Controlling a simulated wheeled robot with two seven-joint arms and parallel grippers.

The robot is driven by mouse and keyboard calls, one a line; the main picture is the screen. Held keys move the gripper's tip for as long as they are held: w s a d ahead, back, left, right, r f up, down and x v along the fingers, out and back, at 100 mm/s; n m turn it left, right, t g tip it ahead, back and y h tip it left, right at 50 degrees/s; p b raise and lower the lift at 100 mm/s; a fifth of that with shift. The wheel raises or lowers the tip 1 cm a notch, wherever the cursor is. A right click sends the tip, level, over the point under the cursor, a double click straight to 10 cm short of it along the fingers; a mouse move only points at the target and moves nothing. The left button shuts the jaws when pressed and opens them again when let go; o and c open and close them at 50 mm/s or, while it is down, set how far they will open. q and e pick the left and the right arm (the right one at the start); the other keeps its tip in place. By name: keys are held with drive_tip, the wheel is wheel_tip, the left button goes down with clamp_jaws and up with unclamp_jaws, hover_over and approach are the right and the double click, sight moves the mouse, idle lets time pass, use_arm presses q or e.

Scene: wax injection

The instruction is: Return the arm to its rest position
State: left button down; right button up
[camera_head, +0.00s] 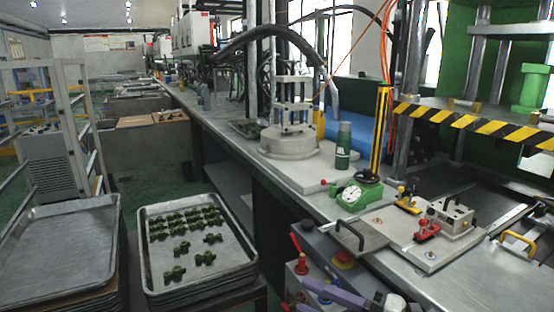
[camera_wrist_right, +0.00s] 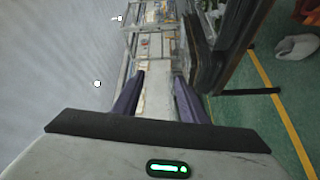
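My right gripper (camera_head: 302,295) shows at the bottom edge of the head view, with its purple fingers pointing left, in front of the workbench's near side. In the right wrist view its two purple fingers (camera_wrist_right: 159,82) stand apart with nothing between them, so it is open and empty. Most of the right arm is cut off by the frame. My left gripper and left arm are not in view.
A tray (camera_head: 250,268) holds several green pieces, beside an empty tray (camera_head: 60,250). The workbench (camera_head: 410,285) carries a green dial gauge (camera_head: 352,193), a green bottle (camera_head: 343,146) and a clamp fixture (camera_head: 427,230). A red-handled lever (camera_head: 300,262) is close to the right gripper.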

drive_tip(key=s+d+f+m+t+h, duration=0.2)
drive_tip(key=s+f+m+h, duration=0.15)
drive_tip(key=f+m, duration=0.25)
drive_tip(key=s+d+f+m+t+h, duration=0.1)
drive_tip(key=s+d+f+m+h, duration=0.15)
drive_tip(key=f+m+h, duration=0.35)
drive_tip(key=s+d+f+m+t+h, duration=0.1)
drive_tip(key=s+d+f+m+t, duration=0.15)
drive_tip(key=f+m, duration=0.35)
drive_tip(key=s+d+f+m+g+h, duration=0.2)
drive_tip(key=s+f+m+g, duration=0.5)
drive_tip(key=s+f, duration=0.4)
drive_tip(key=s+h, duration=0.1)
drive_tip(key=s, duration=0.3)
drive_tip(key=shift+s+d+f, duration=0.25)
drive_tip(key=shift+s+f, duration=0.1)
